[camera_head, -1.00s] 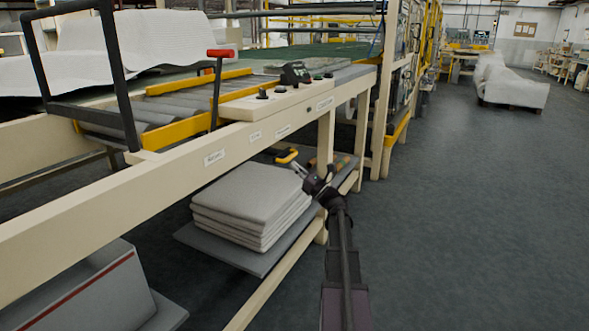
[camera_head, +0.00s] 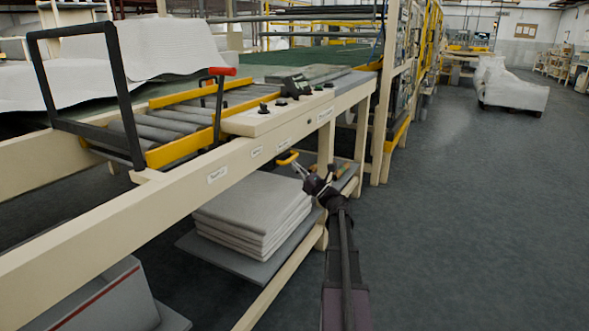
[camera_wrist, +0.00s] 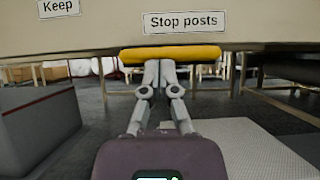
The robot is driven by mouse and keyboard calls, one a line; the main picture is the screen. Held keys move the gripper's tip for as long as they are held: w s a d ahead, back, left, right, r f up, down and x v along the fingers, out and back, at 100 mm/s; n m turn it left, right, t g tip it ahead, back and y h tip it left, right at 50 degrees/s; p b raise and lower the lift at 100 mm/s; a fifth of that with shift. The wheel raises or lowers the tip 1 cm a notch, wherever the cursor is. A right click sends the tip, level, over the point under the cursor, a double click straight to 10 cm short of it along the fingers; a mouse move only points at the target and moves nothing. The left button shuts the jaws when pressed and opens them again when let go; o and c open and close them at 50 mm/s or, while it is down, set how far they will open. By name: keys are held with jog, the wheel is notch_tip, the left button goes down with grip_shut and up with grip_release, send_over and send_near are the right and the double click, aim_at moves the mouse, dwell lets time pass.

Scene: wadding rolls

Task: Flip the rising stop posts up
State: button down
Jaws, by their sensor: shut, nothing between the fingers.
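The yellow handle (camera_head: 287,157) is a bar under the cream beam of the roller bench. In the wrist view, the yellow handle (camera_wrist: 172,54) lies level just below the "Stop posts" label (camera_wrist: 182,21). My gripper (camera_head: 300,169) reaches to the handle from the front right. In the wrist view, my gripper (camera_wrist: 160,66) is shut and its fingertips meet the lower edge of the bar from below, with nothing between them. Whether they press on it is hard to tell. I cannot make out which parts on the bench are the stop posts.
A black frame (camera_head: 113,75) and a red-topped lever (camera_head: 222,71) stand by the rollers (camera_head: 165,124). A "Keep" label (camera_wrist: 59,7) is left of the handle. Folded grey padding (camera_head: 252,208) lies on the low shelf. The floor (camera_head: 465,220) at right is clear.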

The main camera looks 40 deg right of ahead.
jog(key=shift+f, duration=0.2)
jog(key=w+f+b+v, duration=0.1)
jog(key=f+b+v, duration=0.1)
jog(key=b+v, duration=0.7)
jog(key=v, duration=0.3)
jog(key=shift+f, duration=0.25)
jog(key=shift+s+a, duration=0.1)
dwell(0.8)
